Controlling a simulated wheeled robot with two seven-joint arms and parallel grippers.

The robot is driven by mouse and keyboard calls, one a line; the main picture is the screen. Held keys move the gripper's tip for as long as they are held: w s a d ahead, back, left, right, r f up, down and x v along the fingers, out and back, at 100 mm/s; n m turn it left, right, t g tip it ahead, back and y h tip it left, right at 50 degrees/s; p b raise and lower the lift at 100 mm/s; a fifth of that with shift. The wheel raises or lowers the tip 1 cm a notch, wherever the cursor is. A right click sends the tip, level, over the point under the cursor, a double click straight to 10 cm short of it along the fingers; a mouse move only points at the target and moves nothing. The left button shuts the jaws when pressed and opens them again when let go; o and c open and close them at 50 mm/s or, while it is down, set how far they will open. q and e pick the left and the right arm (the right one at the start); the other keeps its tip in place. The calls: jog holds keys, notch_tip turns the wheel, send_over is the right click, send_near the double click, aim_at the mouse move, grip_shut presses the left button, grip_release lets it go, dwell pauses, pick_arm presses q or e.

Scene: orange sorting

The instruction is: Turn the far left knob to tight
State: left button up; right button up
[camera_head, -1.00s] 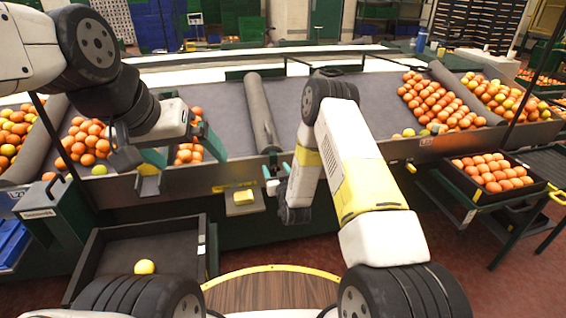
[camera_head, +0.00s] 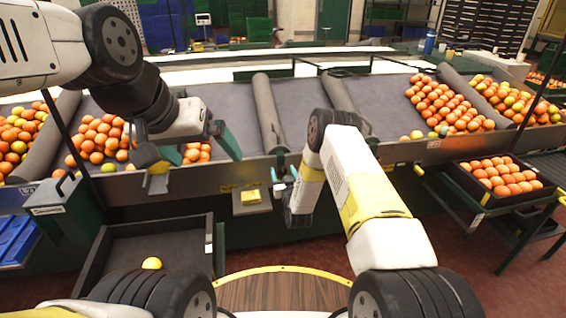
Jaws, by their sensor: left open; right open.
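No knob can be clearly made out; one at the conveyor's front edge may be hidden behind my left gripper. My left gripper (camera_head: 190,152) is open, its two teal fingers spread over the front rail (camera_head: 118,190) at the left. A small metal bracket (camera_head: 157,184) shows just below its left finger. My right gripper (camera_head: 284,174) is open and empty, its fingertips close together in the view near the rail's middle. A yellow block (camera_head: 250,196) sits on a bracket between the two grippers.
Oranges lie in lanes on the grey conveyor (camera_head: 225,105), split by padded dividers (camera_head: 268,115). A black bin (camera_head: 125,235) with one yellow fruit (camera_head: 152,263) stands below left. A green box with a handle (camera_head: 65,210) stands at far left. A crate of oranges (camera_head: 548,190) is at right.

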grip_shut()
dwell(0.3)
jog(key=shift+m, duration=0.4)
jog(key=m, duration=0.3)
jog(key=shift+d, duration=0.15)
jog(key=m, duration=0.5)
jog(key=shift+w+d+f, duration=0.1)
jog(key=shift+f, duration=0.05)
jog(key=m, duration=0.4)
jog(key=shift+d+f+m, duration=0.1)
jog(key=shift+m, duration=0.3)
jog(key=m, duration=0.4)
jog(key=shift+f, duration=0.1)
jog(key=shift+m, duration=0.3)
